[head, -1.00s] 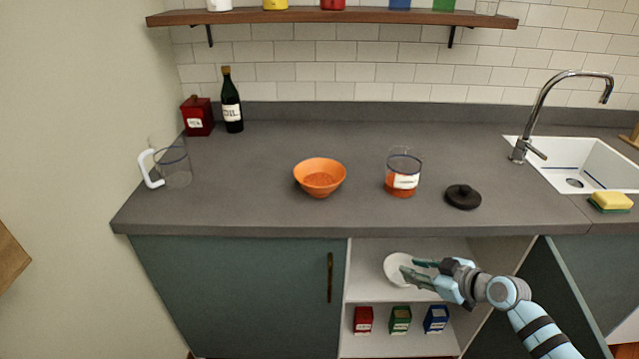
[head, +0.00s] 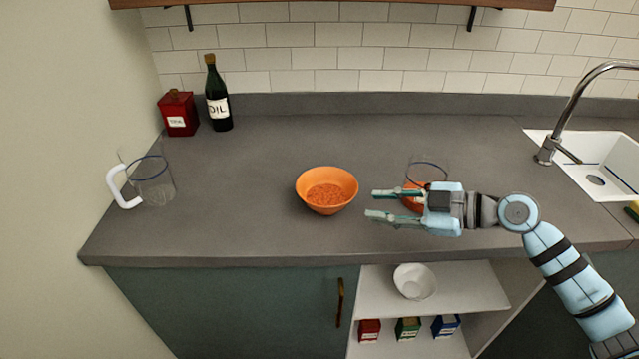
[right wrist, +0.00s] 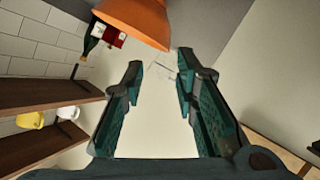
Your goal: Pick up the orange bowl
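The orange bowl (head: 325,203) stands upright on the grey counter and holds an orange-brown filling. My right gripper (head: 371,204) is open and empty, just right of the bowl in the head view, with its fingers pointing left toward it. In the right wrist view the bowl (right wrist: 140,20) shows at the top edge, beyond and to one side of the two spread fingers (right wrist: 158,75). The bowl is not between the fingertips. My left gripper is not in view.
A glass container (head: 428,172) with orange contents is partly hidden behind my right gripper. A white bowl (head: 415,283) sits on the open shelf below. The counter around the orange bowl's left is clear.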

